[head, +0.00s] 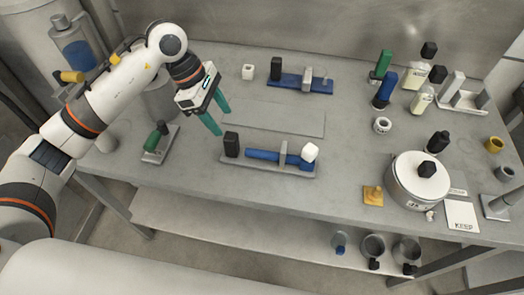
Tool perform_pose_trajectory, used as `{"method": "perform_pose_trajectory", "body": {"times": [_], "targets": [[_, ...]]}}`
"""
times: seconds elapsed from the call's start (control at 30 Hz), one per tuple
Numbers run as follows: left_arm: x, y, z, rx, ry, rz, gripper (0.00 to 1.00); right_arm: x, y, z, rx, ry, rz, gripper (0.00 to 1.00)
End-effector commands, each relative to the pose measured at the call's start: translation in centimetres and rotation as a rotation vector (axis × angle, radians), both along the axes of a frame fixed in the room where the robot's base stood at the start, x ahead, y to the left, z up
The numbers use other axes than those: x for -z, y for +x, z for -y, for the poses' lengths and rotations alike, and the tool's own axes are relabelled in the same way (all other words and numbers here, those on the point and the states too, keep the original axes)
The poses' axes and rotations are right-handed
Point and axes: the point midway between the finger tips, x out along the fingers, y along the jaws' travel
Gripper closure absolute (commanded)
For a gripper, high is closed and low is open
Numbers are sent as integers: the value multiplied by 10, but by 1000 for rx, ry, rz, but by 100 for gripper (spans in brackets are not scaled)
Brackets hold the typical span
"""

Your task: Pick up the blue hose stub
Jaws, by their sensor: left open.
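A short blue tube (264,155) lies level along the near grey fixture (270,169), between a black block (231,144) and a grey upright plate (283,153). More blue with a white knob (310,152) shows right of the plate. A second blue cylinder (386,88) stands upright at the back right. I cannot tell for certain which is the hose stub. My left gripper (222,122) is open and empty, its teal fingers pointing down and right, above and left of the near fixture. My right gripper is out of view.
A green-handled piece (154,143) is at left. A lidded pot (418,178), a yellow piece (373,195) and bottles (421,98) crowd the right. A flat plate (285,118) lies bare mid-table.

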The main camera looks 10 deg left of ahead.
Motion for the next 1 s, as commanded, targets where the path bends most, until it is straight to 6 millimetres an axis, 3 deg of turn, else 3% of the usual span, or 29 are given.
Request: {"method": "perform_pose_trajectory", "body": {"times": [0.2,0.43,0.7,1.0], "targets": [[30,0,14,0,-4,-3,44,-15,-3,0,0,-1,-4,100],[46,-1,21,0,-6,-5,44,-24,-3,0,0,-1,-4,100],[82,0,33,-1,-6,-3,44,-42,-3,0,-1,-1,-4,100],[88,1,35,1,-6,0,44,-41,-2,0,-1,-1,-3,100]]}}
